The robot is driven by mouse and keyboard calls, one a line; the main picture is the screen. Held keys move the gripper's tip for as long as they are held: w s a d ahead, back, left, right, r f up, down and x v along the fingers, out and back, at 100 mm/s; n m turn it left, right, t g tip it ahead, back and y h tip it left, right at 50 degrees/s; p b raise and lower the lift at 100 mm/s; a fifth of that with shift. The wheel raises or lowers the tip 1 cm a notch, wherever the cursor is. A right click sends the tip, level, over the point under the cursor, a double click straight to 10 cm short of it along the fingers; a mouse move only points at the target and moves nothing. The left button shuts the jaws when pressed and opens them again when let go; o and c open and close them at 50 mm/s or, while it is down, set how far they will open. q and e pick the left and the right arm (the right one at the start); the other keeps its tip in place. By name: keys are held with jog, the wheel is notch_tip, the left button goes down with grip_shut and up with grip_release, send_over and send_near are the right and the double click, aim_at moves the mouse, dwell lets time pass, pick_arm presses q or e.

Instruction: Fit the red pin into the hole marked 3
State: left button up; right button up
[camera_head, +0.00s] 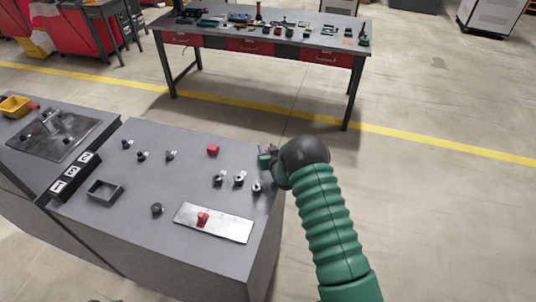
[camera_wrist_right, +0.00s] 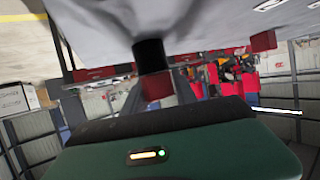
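A small red piece (camera_head: 202,218), perhaps the red pin, is on a pale metal plate (camera_head: 232,228) at the front of the grey bench. A red block (camera_head: 213,150) sits farther back. My right gripper (camera_head: 268,158) is at the bench's right edge, apart from both red pieces. Its fingers are too small and partly hidden to judge. In the right wrist view a black cylinder (camera_wrist_right: 151,55) shows with red at its end. My left gripper is out of view.
Several small dark fittings (camera_head: 239,178) stand around the bench top (camera_head: 140,215). An open grey square tray (camera_head: 104,192) is at left. A dark panel (camera_head: 53,135) adjoins the bench. A cluttered table (camera_head: 262,38) stands behind, across clear floor.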

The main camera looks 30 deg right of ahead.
jog(key=shift+w+d+f, duration=0.1)
jog(key=shift+d+f, duration=0.2)
jog(key=shift+c, duration=1.3)
jog(key=shift+w+d+f, duration=0.1)
jog(key=shift+d+f, duration=0.05)
grip_shut()
jog(key=shift+w+a, duration=0.1)
jog(key=shift+a, duration=0.25)
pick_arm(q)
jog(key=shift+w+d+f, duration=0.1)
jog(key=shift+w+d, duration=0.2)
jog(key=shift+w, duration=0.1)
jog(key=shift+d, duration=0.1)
pick_arm(e)
jog(key=shift+d, duration=0.1)
